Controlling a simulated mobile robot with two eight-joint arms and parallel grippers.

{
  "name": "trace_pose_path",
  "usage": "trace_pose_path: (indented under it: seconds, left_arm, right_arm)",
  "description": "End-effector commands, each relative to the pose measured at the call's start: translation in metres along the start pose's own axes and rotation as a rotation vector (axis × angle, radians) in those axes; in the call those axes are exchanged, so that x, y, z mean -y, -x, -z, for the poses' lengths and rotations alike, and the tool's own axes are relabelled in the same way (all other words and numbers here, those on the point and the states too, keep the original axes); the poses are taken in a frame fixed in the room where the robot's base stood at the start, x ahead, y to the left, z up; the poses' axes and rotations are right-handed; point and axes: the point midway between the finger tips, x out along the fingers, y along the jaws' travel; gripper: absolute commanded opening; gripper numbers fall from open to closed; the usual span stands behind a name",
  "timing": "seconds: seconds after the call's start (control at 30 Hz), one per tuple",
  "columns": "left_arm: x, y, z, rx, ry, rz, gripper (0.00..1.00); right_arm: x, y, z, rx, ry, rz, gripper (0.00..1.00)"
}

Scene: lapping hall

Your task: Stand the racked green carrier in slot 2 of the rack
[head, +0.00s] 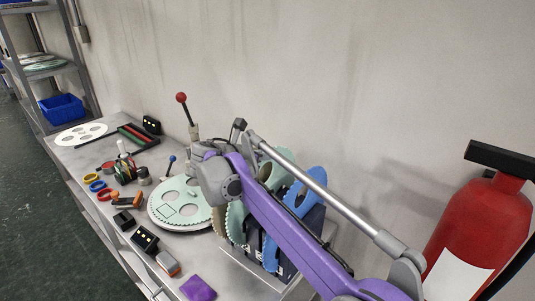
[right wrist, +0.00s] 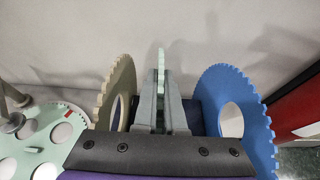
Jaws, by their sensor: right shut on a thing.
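The green carrier (head: 283,158) is a pale green toothed disc, upright and partly behind my right arm in the head view. In the right wrist view the green carrier (right wrist: 161,60) is edge-on between the fingers of my right gripper (right wrist: 160,100), which is shut on it. It stands between a beige carrier (right wrist: 122,82) on the left and a blue carrier (right wrist: 245,105) on the right. The dark rack (head: 303,232) is mostly hidden by my arm and the discs. I cannot tell slot numbers or whether the green carrier's lower edge is seated. My left gripper is not in view.
A round lapping plate (head: 180,222) with a pale green holed disc lies left of the rack. Small tools and boxes crowd the bench's left part. A red-knobbed lever (head: 186,108) rises behind. A wall backs the bench; a red fire extinguisher (head: 475,235) stands at right.

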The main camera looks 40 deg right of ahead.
Motion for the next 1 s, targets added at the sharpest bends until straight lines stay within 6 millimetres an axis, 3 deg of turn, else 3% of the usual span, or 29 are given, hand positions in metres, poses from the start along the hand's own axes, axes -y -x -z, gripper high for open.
trace_pose_path:
  seconds: [0.7,0.73,0.9,1.0]
  left_arm:
    - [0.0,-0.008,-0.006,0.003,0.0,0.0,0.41]
    - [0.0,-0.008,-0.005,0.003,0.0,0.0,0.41]
    - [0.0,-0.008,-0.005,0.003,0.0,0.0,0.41]
    - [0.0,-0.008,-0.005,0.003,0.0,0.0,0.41]
  right_arm:
    - [0.0,-0.006,0.014,0.002,0.001,0.0,0.0]
    - [0.0,-0.006,0.014,0.002,0.001,0.0,0.11]
    - [0.0,-0.006,0.014,0.001,0.0,0.0,0.42]
    - [0.0,-0.006,0.014,0.001,0.0,0.0,0.42]
